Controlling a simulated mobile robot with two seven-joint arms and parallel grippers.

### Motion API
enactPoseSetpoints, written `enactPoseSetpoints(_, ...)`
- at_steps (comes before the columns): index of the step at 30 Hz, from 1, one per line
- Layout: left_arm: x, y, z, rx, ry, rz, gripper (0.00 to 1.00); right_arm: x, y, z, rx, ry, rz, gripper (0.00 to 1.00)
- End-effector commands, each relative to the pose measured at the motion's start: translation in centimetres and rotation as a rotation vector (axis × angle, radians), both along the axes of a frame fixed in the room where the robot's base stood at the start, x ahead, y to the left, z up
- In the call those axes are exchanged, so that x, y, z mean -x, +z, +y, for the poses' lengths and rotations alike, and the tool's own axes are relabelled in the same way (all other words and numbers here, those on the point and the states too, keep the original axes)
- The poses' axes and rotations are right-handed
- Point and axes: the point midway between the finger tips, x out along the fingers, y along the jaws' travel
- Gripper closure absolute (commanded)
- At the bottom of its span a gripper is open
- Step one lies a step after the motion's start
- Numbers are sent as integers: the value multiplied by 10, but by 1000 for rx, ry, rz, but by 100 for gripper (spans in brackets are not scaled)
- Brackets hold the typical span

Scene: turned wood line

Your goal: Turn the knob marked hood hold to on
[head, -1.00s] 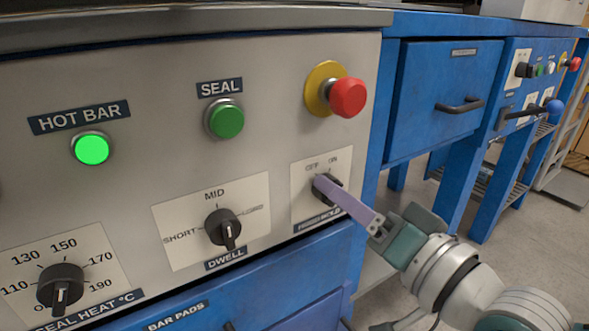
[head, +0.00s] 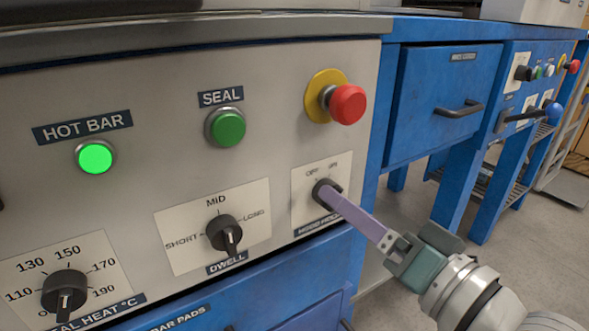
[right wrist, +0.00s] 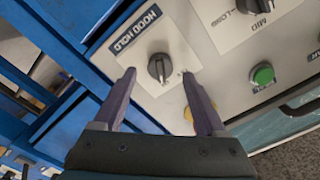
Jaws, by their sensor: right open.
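The hood hold knob (head: 322,190) is black and sits on a white plate with OFF and ON marks, low on the right of the grey panel. My right gripper (right wrist: 160,86) is open, with its two purple fingers on either side of the knob (right wrist: 160,68) in the right wrist view; I see no clear contact. A light mark on the knob points down in that view, but I cannot tell which setting it marks. In the head view a finger partly covers the knob. The HOOD HOLD label (right wrist: 136,30) shows in the wrist view. My left gripper is not in view.
The dwell knob (head: 223,233) is left of the hood hold plate. A red stop button (head: 347,104) on a yellow collar sits above it. The green seal button (head: 228,127) is upper left.

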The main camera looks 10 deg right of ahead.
Motion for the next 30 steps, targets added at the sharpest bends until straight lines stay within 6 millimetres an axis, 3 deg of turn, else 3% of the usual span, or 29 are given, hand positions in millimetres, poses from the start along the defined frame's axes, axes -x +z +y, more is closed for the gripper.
enactPoseSetpoints(6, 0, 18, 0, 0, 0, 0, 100, 44, 2, -16, 1, 1, 6, 26)
enactPoseSetpoints(12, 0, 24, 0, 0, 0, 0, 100, 68, 1, -25, -1, 0, 2, 26)
enactPoseSetpoints(27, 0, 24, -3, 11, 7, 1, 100, 72, 1, -26, -1, 0, 0, 26)
enactPoseSetpoints(30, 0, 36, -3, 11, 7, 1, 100, 73, 12, -21, 11, 8, 14, 26)
